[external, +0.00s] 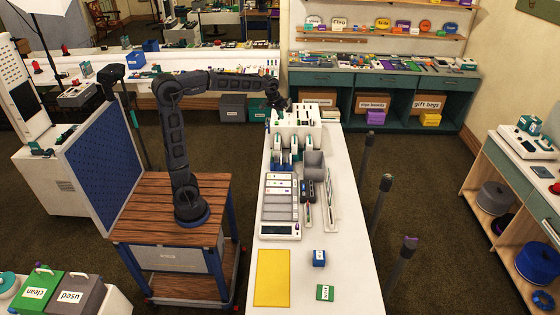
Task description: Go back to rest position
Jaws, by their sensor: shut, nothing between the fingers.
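My arm reaches from its wooden cart (165,242) across to the long white table. My gripper (283,112) is small and dark in the external view, at the far end of the table, over or beside a white box-like unit (300,114). I cannot tell whether it touches the unit. The gripper is shut and nothing shows in it.
On the white table (340,285) stand a grey compartment tray (281,196), a grey bin (314,162), a yellow mat (271,277), a blue box (319,257) and a green box (325,292). A blue pegboard (103,155) stands left of the arm. Dark posts (381,193) stand right of the table.

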